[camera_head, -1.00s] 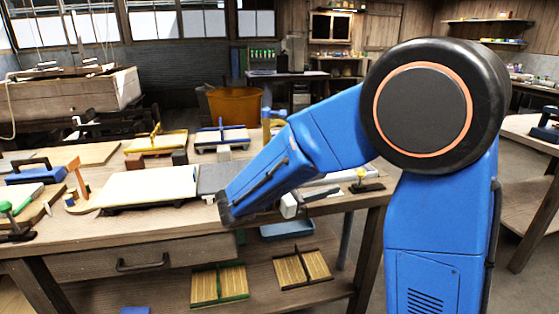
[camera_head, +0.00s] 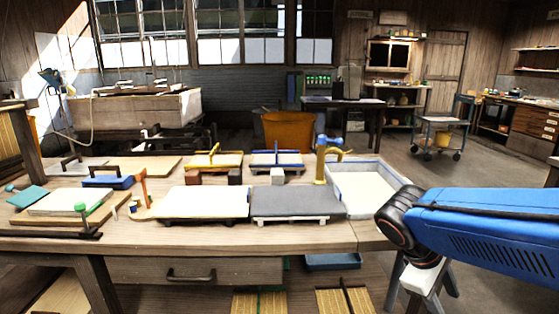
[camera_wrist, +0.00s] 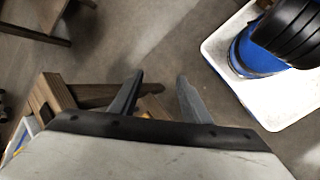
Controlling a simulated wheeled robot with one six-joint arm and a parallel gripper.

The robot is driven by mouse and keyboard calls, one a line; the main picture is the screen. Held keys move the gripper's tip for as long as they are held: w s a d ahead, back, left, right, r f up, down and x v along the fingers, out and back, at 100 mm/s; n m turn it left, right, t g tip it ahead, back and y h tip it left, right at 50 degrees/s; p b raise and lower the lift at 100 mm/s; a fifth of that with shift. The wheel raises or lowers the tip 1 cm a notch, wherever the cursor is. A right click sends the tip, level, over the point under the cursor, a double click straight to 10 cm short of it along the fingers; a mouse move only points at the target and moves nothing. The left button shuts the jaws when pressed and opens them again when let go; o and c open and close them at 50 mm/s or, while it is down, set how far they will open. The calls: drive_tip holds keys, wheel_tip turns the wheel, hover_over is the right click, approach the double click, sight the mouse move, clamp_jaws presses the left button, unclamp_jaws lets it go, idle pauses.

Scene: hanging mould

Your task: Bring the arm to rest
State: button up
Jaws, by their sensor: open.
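My gripper (camera_wrist: 160,75) shows in the wrist view with its two dark fingers apart and nothing between them. Grey floor (camera_wrist: 150,50) lies beyond the fingertips. In the head view my blue arm reaches in from the right edge, its dark joint by the right end of the workbench (camera_head: 300,238). My gripper cannot be made out in the head view. My own white base with a blue column shows at the upper right of the wrist view.
The bench bears a grey slab (camera_head: 297,203), a cream slab (camera_head: 205,202), a white-lined tray (camera_head: 370,185) and a yellow-and-blue tool (camera_head: 322,160). An orange bin (camera_head: 289,133) stands behind. Wooden legs (camera_wrist: 55,95) show left of the fingers in the wrist view.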

drive_tip(key=s+a+m+t+y, duration=0.4)
drive_tip(key=s+a+m+y, duration=0.1)
drive_tip(key=a+m+y, duration=0.1)
drive_tip(key=shift+s+a+m+t, duration=0.2)
drive_tip(key=shift+m+t, duration=0.2)
drive_tip(key=shift+m, duration=0.4)
